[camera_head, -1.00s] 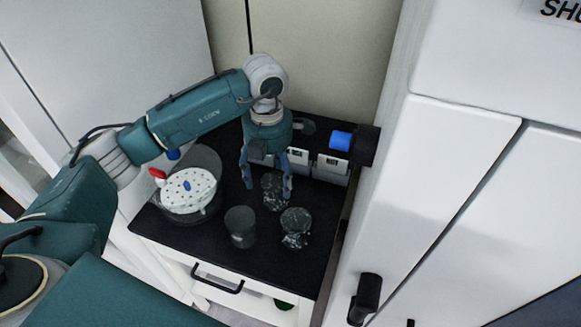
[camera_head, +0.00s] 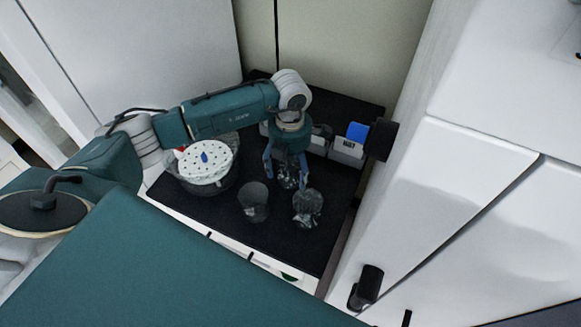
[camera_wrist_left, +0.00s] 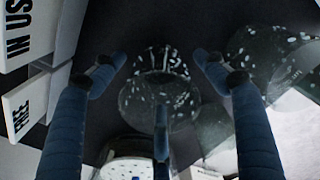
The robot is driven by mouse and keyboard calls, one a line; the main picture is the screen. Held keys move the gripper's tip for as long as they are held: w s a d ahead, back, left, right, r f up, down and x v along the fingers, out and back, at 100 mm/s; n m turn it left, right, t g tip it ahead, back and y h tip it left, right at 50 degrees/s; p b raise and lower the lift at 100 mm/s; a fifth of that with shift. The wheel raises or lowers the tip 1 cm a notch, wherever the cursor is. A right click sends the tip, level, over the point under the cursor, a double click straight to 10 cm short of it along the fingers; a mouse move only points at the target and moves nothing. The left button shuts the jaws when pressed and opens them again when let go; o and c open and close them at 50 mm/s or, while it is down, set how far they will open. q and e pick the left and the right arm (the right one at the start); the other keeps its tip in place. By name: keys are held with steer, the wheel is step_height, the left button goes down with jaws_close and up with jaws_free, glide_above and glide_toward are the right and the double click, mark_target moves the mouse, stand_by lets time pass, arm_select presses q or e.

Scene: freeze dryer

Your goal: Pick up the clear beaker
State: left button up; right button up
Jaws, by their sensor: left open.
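Three glass beakers stand on the black worktop. One speckled beaker (camera_head: 289,180) is under my left gripper (camera_head: 287,173), partly hidden by its fingers. A second speckled beaker (camera_head: 307,208) is just to the front right, and a plainer, darker-looking clear beaker (camera_head: 254,203) is to the front left. My left gripper points down and is open. In the left wrist view its fingers (camera_wrist_left: 162,88) are spread around the first speckled beaker (camera_wrist_left: 160,102), with no visible grip on it. The second speckled beaker (camera_wrist_left: 272,58) is to the right there. My right gripper is not in view.
A round vessel with a white perforated lid (camera_head: 205,161) stands left of the beakers. Labelled bins (camera_head: 346,150), one with a blue item (camera_head: 357,132), line the back right. A white cabinet (camera_head: 470,170) closes off the right. Some black worktop (camera_head: 295,250) is bare in front.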

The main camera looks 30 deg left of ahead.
arm_select(q)
steer(key=shift+f, duration=0.9)
steer(key=shift+c, duration=0.5)
steer(key=c, duration=1.2)
